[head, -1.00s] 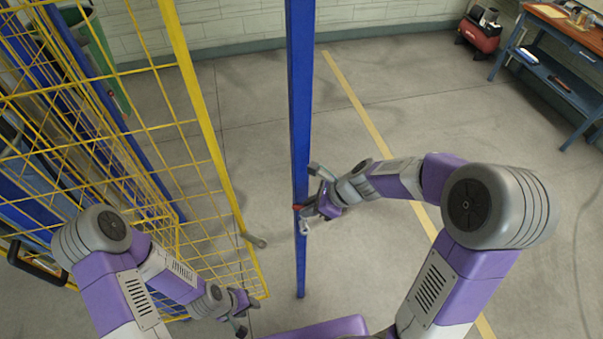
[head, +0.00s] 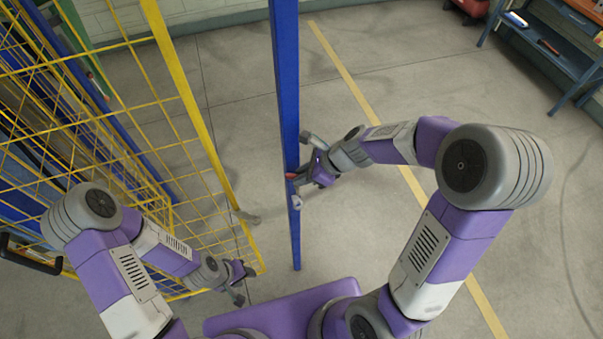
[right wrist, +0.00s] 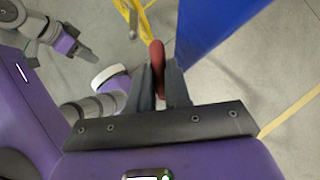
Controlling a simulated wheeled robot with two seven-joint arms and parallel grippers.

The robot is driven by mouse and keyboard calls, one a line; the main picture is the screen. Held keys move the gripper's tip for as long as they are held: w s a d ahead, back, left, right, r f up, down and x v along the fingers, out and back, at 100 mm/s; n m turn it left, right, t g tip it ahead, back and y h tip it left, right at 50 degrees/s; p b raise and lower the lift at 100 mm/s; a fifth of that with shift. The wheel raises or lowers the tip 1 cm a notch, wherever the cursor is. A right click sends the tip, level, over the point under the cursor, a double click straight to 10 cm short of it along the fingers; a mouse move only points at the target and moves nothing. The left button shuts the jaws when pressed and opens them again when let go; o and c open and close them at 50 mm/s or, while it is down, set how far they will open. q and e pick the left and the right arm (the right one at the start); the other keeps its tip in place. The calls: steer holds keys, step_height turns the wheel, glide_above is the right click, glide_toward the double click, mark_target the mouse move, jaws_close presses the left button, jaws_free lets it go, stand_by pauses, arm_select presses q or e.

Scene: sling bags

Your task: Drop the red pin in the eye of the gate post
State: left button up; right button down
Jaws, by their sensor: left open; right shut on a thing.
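The red pin (right wrist: 157,60) is upright between the two fingers of my right gripper (right wrist: 160,78), which is shut on it. In the head view the red pin (head: 291,175) shows as a small red spot at the blue gate post (head: 285,90), with my right gripper (head: 298,176) just right of the post. A small grey piece (head: 297,202) shows below the pin; I cannot tell whether it is the eye. The post (right wrist: 215,28) is close beside the fingers in the right wrist view. My left gripper (head: 240,282) is open and low by the gate's lower corner.
The yellow mesh gate (head: 190,105) stands left of the post, with a gap between them. A grey bar (head: 246,216) sticks out from its edge. A blue workbench (head: 545,60) stands at the far right. Floor right of the post is open, marked by a yellow line (head: 345,75).

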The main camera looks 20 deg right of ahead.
step_height(320, 180, down, 3)
steer(key=shift+w+f+b, duration=0.15)
steer(key=shift+f+b, duration=0.05)
steer(key=shift+b, duration=0.95)
steer(key=shift+f+b, duration=0.75)
steer(key=shift+f, duration=0.1)
steer(key=shift+p, duration=0.3)
steer(key=shift+f+b, duration=3.15)
steer(key=shift+f, duration=0.4)
steer(key=c, duration=1)
jaws_free()
steer(key=shift+d+r, duration=0.1)
steer(key=shift+r, duration=0.1)
